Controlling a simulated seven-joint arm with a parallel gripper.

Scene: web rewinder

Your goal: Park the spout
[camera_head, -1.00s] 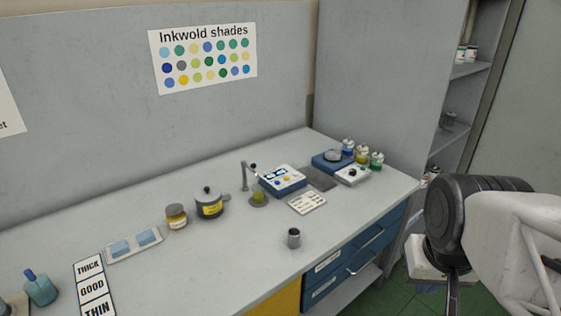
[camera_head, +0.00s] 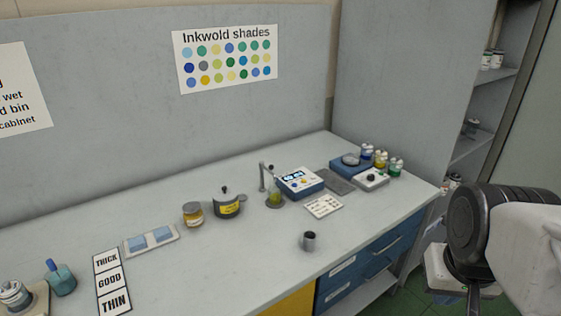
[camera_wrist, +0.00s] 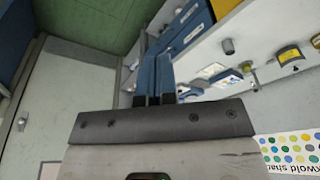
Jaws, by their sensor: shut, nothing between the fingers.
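A thin grey metal post with a small arm and dark knob, which looks like the spout (camera_head: 262,176), stands on the bench beside the blue-and-white instrument (camera_head: 301,183). A small glass with yellow-green content (camera_head: 275,197) stands just right of its post, below the arm. Whether the spout's end is over the glass is too small to tell. My gripper (camera_wrist: 155,62) shows in the wrist view, shut and empty, with its two fingers side by side. It is off the bench, well away from the spout. In the head view my arm is at the lower right.
A dark pot with a yellow label (camera_head: 228,206), an amber jar (camera_head: 192,216) and a metal cup (camera_head: 310,241) stand nearby. A pale card (camera_head: 323,206) lies before the instrument. Several small bottles (camera_head: 381,160) stand at the far right.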

